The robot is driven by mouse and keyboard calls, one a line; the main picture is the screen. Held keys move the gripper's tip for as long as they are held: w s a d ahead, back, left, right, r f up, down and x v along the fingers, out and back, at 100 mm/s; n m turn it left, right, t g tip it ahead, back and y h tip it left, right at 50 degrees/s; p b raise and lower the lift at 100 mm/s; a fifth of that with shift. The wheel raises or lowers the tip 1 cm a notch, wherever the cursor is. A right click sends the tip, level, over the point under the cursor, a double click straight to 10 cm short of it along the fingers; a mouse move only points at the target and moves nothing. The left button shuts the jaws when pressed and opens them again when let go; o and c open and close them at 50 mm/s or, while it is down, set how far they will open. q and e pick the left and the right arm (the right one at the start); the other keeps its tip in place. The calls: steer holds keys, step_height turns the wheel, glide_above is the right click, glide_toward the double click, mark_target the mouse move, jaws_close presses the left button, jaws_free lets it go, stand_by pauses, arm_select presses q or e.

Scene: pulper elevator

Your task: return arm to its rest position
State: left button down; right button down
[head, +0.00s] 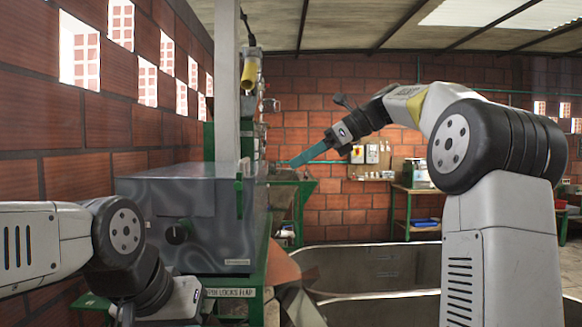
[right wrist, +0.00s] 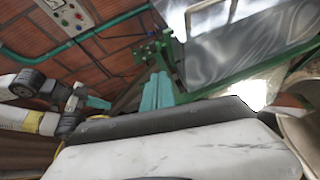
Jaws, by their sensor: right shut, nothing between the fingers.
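My right arm (head: 500,225) is raised at the right of the head view, with its forearm reaching back to the left. My right gripper (head: 297,160) has teal fingers that point left and slightly down, in free air in front of the brick wall. In the right wrist view the teal fingers (right wrist: 158,92) are together, with nothing between them. My left arm (head: 122,232) is low at the left of the head view, its hand cut off by the bottom edge. The teal tip of my left gripper (right wrist: 98,102) shows small in the right wrist view; its opening is unclear.
A grey metal machine box (head: 178,215) on a green frame stands at the left, behind my left arm. A wide metal tank (head: 370,268) lies at the centre, below my right forearm. A green bench (head: 416,205) stands at the back right. The brick wall (head: 50,150) runs along the left.

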steer(key=s+d+f+n+t+h, duration=0.2)
steer(key=s+d+f+n+h, duration=0.2)
steer(key=s+f+n, duration=0.6)
steer(key=s+d+f+n+t+h, duration=0.2)
steer(key=s+d+f+n+h, duration=0.3)
steer(key=s+f+n, duration=0.6)
steer(key=s+f, duration=0.4)
steer(key=shift+s+d+f, duration=0.2)
steer(key=shift+s+d, duration=0.1)
